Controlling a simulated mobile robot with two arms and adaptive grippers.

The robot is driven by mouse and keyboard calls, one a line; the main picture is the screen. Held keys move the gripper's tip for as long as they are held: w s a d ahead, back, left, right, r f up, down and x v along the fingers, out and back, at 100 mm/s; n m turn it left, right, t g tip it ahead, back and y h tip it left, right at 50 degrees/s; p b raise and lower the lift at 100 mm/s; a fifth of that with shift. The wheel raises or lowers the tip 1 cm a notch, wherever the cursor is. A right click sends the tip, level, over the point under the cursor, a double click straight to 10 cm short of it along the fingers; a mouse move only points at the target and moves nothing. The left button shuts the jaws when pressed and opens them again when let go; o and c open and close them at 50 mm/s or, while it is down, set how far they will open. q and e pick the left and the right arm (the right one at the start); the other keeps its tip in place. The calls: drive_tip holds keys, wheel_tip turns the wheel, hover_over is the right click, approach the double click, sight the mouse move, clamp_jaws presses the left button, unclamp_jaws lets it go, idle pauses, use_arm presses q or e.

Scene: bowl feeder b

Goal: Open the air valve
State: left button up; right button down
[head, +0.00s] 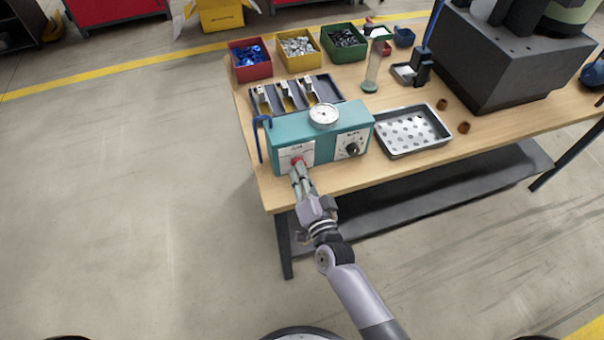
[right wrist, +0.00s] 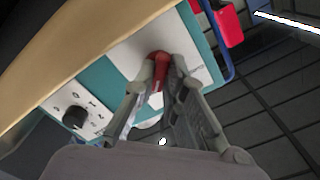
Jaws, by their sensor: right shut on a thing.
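A teal control box (head: 341,125) stands on the workbench near its front left corner, with a round gauge (head: 323,115) on top. The red air valve handle (head: 297,161) is on a white plate at the left of its front face. My right gripper (head: 299,172) is at that handle. In the right wrist view the fingers of my right gripper (right wrist: 160,68) are shut on the red valve handle (right wrist: 158,62), which they partly hide. A black knob (head: 352,149) is on the right of the box front; it also shows in the right wrist view (right wrist: 75,117). My left gripper is not in view.
A perforated metal tray (head: 446,142) lies right of the box. A dark tray with slots (head: 331,87) and red, yellow and green parts bins (head: 236,73) stand behind it. A blue hose (head: 259,142) hangs at the box's left end. The floor left of the bench is clear.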

drive_tip(key=c, duration=1.6)
unclamp_jaws()
drive_tip(key=shift+c, duration=0.2)
drive_tip(key=v, duration=1.2)
